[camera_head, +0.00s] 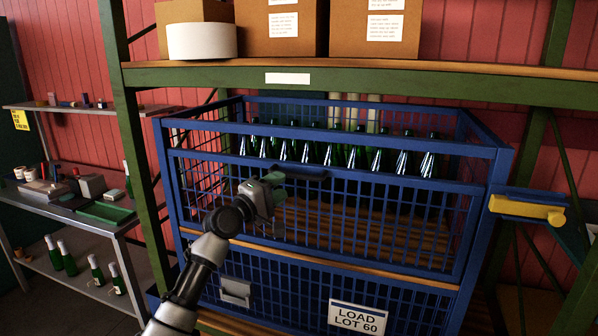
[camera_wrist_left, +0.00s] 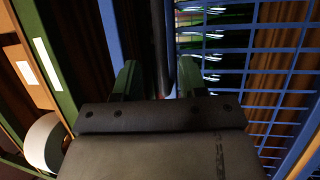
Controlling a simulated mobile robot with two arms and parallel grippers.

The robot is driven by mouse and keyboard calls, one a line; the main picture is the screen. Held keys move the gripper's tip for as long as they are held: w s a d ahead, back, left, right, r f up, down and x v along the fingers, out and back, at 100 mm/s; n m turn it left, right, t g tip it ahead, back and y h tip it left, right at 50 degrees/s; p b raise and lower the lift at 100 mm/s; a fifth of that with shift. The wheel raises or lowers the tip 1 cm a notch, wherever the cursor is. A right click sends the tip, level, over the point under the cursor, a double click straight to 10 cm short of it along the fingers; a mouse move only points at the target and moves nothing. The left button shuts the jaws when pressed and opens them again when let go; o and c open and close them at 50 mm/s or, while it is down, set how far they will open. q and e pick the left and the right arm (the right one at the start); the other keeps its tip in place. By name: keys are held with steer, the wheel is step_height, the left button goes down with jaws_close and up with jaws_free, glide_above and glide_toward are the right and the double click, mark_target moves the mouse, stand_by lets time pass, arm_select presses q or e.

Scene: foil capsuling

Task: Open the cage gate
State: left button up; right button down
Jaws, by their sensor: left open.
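The blue mesh cage (camera_head: 500,170) stands on the rack, and its front gate (camera_head: 370,215) is upright and closed across the upper front. A dark blue handle (camera_head: 300,170) sits at the gate's top rail. My left gripper (camera_head: 277,187) is at the gate front, at the left end of this handle. In the left wrist view my left gripper (camera_wrist_left: 158,82) is open, with a dark bar (camera_wrist_left: 163,40), seemingly the handle, reaching between its fingers. Contact cannot be told. My right gripper is not in view.
Several green bottles (camera_head: 378,160) stand inside the cage. A yellow-handled part (camera_head: 527,209) juts out at the cage's right. A lower panel carries a "LOAD LOT 60" sign (camera_head: 357,318). Boxes (camera_head: 375,28) sit on the shelf above. A side bench (camera_head: 65,205) is at left.

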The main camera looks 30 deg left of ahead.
mark_target(295, 176)
arm_select(q)
steer(key=p+x, duration=0.1)
steer(key=x, duration=0.5)
steer(key=shift+w, duration=0.25)
steer(key=shift+f, duration=0.1)
jaws_close()
